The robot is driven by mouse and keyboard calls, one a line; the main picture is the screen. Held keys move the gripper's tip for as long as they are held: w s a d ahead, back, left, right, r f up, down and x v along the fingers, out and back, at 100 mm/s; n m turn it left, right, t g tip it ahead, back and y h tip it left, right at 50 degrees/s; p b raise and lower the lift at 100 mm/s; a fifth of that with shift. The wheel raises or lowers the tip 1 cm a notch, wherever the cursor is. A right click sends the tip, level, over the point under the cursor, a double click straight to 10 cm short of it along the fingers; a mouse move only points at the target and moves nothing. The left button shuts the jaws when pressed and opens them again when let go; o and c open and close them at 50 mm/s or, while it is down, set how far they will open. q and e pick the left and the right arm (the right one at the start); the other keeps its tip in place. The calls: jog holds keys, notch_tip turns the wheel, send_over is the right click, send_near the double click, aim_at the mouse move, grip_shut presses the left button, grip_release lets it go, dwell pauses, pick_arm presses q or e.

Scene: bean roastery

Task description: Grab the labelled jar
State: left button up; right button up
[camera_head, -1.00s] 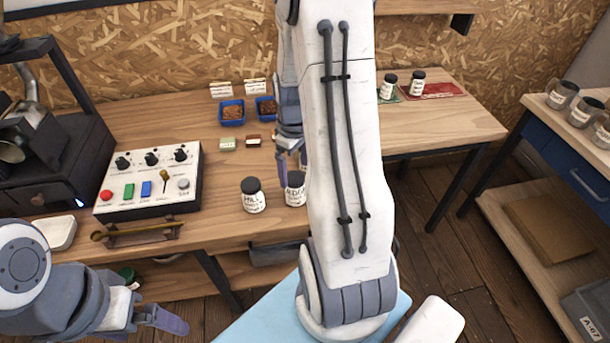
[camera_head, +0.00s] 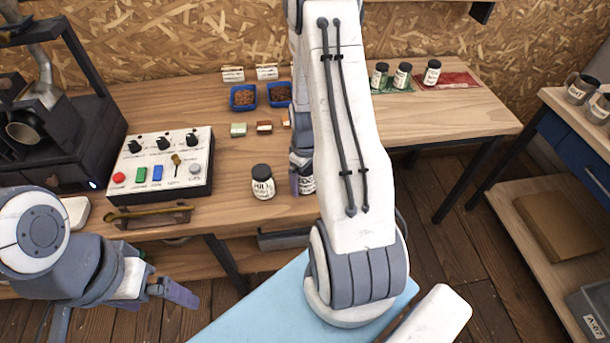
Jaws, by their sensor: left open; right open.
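A white labelled jar with a black lid (camera_head: 263,183) stands upright on the wooden bench, left of my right gripper. A second labelled jar (camera_head: 308,185) is mostly hidden behind my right gripper and arm; only part of its label shows. My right gripper (camera_head: 301,180) points down at this second jar, with a finger along its left side. It is open; whether it touches the jar cannot be told. My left gripper (camera_head: 180,294) is open and empty, low in front of the bench.
Three more black-lidded jars stand at the back right on a green mat (camera_head: 398,86) and a red mat (camera_head: 458,79). Blue bean trays (camera_head: 243,98) stand at the back. A control box (camera_head: 160,163) and a wooden scoop rack (camera_head: 150,215) are at left. Mugs stand on the right-hand shelf.

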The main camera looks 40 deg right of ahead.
jog(key=c, duration=1.5)
jog(key=shift+r, duration=0.15)
